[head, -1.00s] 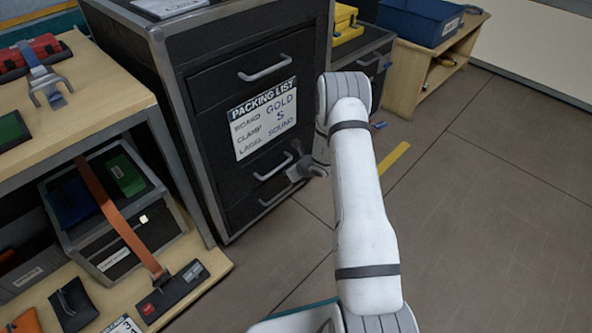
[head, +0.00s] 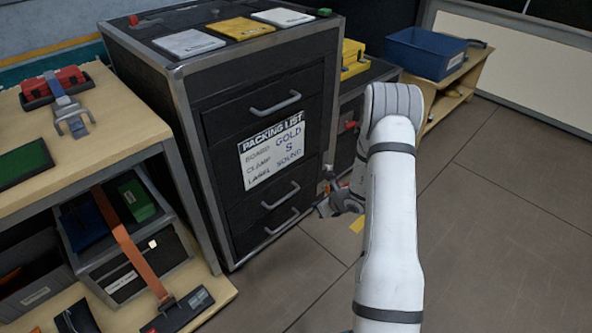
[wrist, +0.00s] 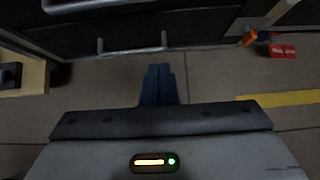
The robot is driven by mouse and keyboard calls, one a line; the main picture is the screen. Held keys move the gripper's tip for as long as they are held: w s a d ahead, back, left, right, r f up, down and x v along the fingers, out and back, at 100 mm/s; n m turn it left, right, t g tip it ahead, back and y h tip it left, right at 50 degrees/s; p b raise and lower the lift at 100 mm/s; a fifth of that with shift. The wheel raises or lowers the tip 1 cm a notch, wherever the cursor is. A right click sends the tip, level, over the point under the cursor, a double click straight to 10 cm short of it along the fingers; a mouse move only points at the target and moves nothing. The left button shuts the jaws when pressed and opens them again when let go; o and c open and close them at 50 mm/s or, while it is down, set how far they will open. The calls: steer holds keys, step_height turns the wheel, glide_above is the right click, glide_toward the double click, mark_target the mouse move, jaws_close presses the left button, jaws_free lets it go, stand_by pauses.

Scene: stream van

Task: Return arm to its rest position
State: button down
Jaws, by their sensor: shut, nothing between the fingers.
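My gripper shows in the wrist view (wrist: 158,84) with its two dark fingers together and nothing between them. It points over the bare floor beside the drawer handles. In the head view my gripper (head: 325,208) is small, in front of the lower drawers of the black cabinet (head: 225,100) and partly hidden by my white arm. The arm stands bent on the right of the head view.
The cabinet carries a packing list (head: 272,152) and several handles close to my gripper. A wooden shelf (head: 120,130) with a strapped case stands left. A blue bin (head: 425,52) is at the back right. The floor (head: 500,230) on the right is clear.

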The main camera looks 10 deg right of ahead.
steer(key=s+a+r+n+g+y+p, duration=0.1)
steer(key=s+a+r+n+p, duration=0.35)
steer(key=r, duration=0.85)
steer(key=s+a+r+n+g+y+p, duration=0.15)
steer(key=s+a+r+n+p, duration=0.35)
steer(key=r, duration=0.8)
steer(key=s+a+r+n+g+p, duration=0.1)
steer(key=a+r+n+g+p, duration=0.15)
steer(key=r+n+p, duration=0.8)
steer(key=s+d+r+n+h+p, duration=0.2)
steer(key=s+r+n+p, duration=0.3)
steer(key=s+r, duration=0.5)
steer(key=s+d+r+n+h+p, duration=0.1)
steer(key=s+r+n+h+p, duration=0.3)
steer(key=r, duration=1.5)
steer(key=s+h+p, duration=0.1)
steer(key=s+p, duration=0.2)
steer(key=s, duration=0.4)
steer(key=shift+d+n, duration=0.35)
steer(key=shift+n, duration=0.05)
